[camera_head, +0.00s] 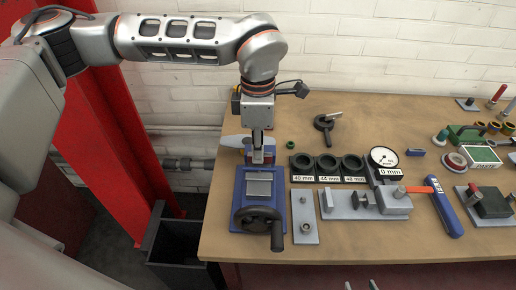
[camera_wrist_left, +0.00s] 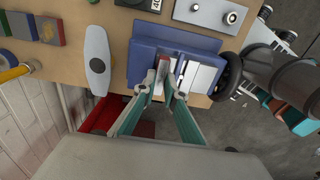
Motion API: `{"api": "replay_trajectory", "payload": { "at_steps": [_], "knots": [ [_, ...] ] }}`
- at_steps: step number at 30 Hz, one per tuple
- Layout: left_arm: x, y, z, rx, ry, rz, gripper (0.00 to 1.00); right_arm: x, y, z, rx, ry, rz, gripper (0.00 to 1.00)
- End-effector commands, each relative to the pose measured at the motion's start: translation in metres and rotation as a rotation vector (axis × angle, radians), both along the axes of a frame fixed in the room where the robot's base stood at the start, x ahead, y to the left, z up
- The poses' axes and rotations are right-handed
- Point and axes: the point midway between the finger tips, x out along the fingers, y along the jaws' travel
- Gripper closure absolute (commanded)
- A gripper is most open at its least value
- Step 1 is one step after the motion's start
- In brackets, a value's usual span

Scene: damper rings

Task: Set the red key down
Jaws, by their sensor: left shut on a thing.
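My left gripper (camera_head: 258,150) points down at the back of the blue vise (camera_head: 258,205). In the left wrist view, its teal fingers (camera_wrist_left: 168,90) are closed on a small red piece (camera_wrist_left: 163,68), which appears to be the red key. The fingers hide most of it. It is just above or at the blue vise (camera_wrist_left: 150,48), beside the pale jaw plates; I cannot tell whether it touches. Two grey tips at the bottom edge of the head view appear to be my right gripper (camera_head: 360,286), its tips apart with nothing visible between them.
A grey oval piece (camera_wrist_left: 97,60) lies beside the vise. Dark rings sit in a holder (camera_head: 327,167) labelled 40, 44 and 48 mm, next to a dial gauge (camera_head: 383,157). Bare table (camera_head: 225,215) shows left of the vise.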

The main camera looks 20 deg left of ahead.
Motion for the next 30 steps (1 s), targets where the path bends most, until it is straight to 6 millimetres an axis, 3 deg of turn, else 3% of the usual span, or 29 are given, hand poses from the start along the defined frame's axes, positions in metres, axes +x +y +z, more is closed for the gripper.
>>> {"api": "replay_trajectory", "payload": {
  "at_steps": [10, 12, 13, 24, 30],
  "knots": [
    [0.0, 0.0, -0.005, 0.0, 0.0, 0.0, 1.0, -0.001, 0.0, -0.004, 0.0, 0.003, 0.0, 0.6],
    [0.0, 0.0, -0.004, 0.0, 0.0, 0.001, 0.76, -0.001, 0.0, -0.003, 0.0, 0.003, 0.0, 0.6],
    [0.0, 0.0, -0.004, 0.0, 0.0, 0.0, 0.7, -0.001, 0.0, -0.003, 0.0, 0.003, 0.0, 0.6],
    [0.0, 0.0, -0.003, 0.0, 0.0, 0.0, 0.7, -0.001, -0.001, -0.003, -0.003, 0.002, 0.0, 0.6],
    [0.001, 0.0, 0.02, 0.0, -0.003, 0.0, 0.7, -0.001, -0.001, -0.003, -0.001, 0.002, 0.0, 0.6]
  ]
}}
